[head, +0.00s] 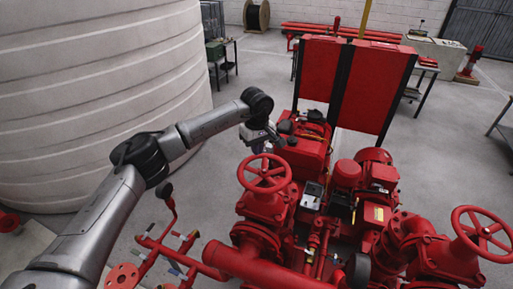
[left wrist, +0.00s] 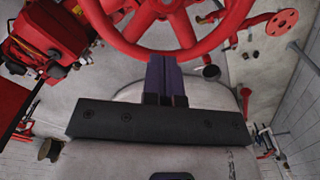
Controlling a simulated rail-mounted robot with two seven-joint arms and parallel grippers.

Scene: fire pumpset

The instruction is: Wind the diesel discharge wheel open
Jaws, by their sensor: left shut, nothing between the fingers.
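A red handwheel (head: 264,173) sits on top of a red valve at the centre of the head view. A second red handwheel (head: 483,234) is at the right edge; no label shows which is the diesel discharge wheel. My left gripper (head: 262,148) is just behind the far rim of the central wheel. In the left wrist view the wheel's rim (left wrist: 130,46) and spokes cross the top. The purple fingers (left wrist: 167,66) are together and empty, with their tips at the rim; I cannot tell whether they touch it. My right gripper is not in view.
Red pumps, pipes and a motor (head: 375,166) crowd around the valves. Tall red panels (head: 368,85) stand behind. A large pale ribbed tank (head: 95,90) fills the left. Thin red pipework (head: 160,246) stands at lower left. Grey floor (head: 215,185) is clear between tank and pumpset.

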